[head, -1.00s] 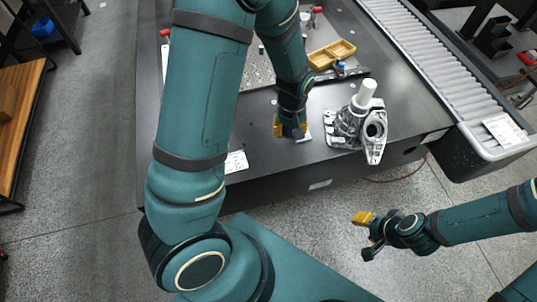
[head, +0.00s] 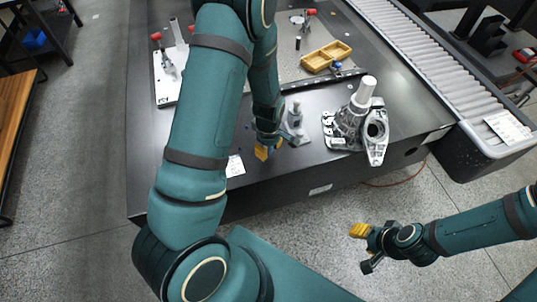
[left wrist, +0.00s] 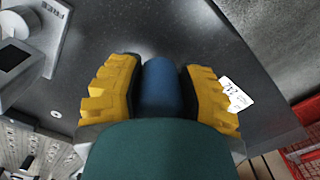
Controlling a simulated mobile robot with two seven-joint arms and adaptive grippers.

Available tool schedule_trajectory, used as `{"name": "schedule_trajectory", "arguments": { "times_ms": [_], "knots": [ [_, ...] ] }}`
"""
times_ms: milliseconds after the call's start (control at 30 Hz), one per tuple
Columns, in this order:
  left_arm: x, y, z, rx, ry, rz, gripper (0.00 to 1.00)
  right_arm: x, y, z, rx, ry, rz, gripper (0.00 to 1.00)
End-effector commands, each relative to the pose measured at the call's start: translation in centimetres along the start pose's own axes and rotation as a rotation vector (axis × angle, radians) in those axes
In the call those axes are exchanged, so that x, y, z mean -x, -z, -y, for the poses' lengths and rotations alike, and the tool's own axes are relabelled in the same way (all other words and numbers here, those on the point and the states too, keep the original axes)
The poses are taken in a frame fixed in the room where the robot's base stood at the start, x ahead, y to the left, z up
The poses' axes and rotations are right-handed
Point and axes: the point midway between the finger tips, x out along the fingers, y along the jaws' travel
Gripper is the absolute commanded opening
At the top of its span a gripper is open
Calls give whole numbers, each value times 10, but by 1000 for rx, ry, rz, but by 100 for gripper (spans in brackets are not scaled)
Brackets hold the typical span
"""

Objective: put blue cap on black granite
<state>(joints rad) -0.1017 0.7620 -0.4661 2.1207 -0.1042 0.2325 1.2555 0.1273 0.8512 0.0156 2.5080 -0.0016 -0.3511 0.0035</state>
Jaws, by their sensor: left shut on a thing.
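The blue cap (left wrist: 162,88) sits between the yellow fingertips of my left gripper (left wrist: 162,95) in the left wrist view. The gripper is shut on it. In the head view my left gripper (head: 268,148) is low over the front part of the black granite (head: 300,172). The cap is hidden there, and I cannot tell whether it touches the granite. My right gripper (head: 363,248) is off the front of the granite, over the floor, with its fingers apart and nothing between them.
A small grey fixture (head: 296,122) stands just right of my left gripper. A metal casting with a white cylinder (head: 350,122) is further right. A yellow tray (head: 327,56) lies behind. A white label (head: 235,166) lies near the front edge. A roller conveyor (head: 425,62) runs along the right.

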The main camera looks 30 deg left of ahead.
Motion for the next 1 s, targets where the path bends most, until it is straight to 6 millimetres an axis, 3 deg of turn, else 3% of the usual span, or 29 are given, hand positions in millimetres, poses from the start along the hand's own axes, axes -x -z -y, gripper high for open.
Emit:
{"name": "schedule_trajectory", "arguments": {
  "times_ms": [200, 600, 633, 700, 1000],
  "knots": [
    [-30, 0, 1, -1, 2, 1, 22, -9, 1, -3, 0, 0, -4, 47],
    [-36, 0, 0, -1, 0, 0, 22, -11, 1, -4, 1, 0, -6, 47],
    [-36, 0, 0, -1, 0, 0, 45, -11, 2, -4, 1, 0, -6, 47],
    [-35, 0, 0, -1, 0, 0, 67, -10, 2, -4, 1, 0, -6, 47],
    [-34, 0, 0, -1, 0, 0, 67, -10, 2, -4, 1, 0, -6, 47]
  ]
}}
